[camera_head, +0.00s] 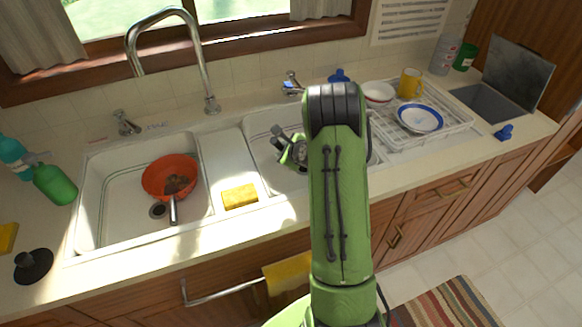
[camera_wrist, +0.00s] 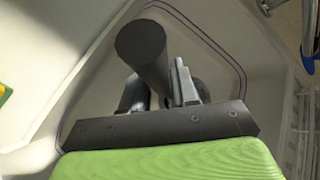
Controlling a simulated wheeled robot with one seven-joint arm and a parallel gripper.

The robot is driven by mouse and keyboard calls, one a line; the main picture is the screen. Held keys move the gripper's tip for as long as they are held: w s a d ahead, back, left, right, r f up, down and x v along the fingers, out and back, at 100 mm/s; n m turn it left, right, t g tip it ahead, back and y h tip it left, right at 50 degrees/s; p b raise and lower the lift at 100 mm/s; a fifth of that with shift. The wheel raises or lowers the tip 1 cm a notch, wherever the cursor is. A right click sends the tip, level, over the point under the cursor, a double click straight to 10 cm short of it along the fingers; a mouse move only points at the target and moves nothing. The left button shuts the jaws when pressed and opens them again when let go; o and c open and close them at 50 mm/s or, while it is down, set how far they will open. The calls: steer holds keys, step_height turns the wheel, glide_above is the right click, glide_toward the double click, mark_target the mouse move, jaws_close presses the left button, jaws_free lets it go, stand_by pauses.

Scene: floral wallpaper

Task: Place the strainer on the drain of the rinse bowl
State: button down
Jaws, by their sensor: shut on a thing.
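My gripper (camera_head: 291,151) is over the right-hand basin (camera_head: 258,128) of the sink, which I take to be the rinse bowl. In the wrist view my gripper (camera_wrist: 160,92) is shut on a dark grey piece with a round, flat-ended knob (camera_wrist: 142,42), which I take to be the strainer. The knob stands between the two fingers and leans toward the camera. Its lower part is hidden by the fingers and palm. The pale basin floor (camera_wrist: 95,85) shows around it. I cannot clearly see the drain or whether the strainer touches the basin.
The left basin (camera_head: 112,190) holds an orange bowl (camera_head: 157,172) with a utensil. A yellow sponge (camera_head: 240,196) lies between the basins. A dish rack (camera_head: 395,136) with dishes stands right. A black stopper-like thing (camera_head: 34,265) sits front left. A faucet (camera_head: 207,85) rises behind.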

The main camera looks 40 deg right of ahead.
step_height(320, 180, down, 6)
steer(key=shift+w+r+b, duration=0.15)
steer(key=shift+r+b, duration=0.1)
steer(key=shift+b, duration=0.15)
steer(key=shift+f, duration=0.2)
steer(key=c, duration=0.9)
jaws_free()
steer(key=shift+o, duration=0.2)
steer(key=shift+r, duration=0.1)
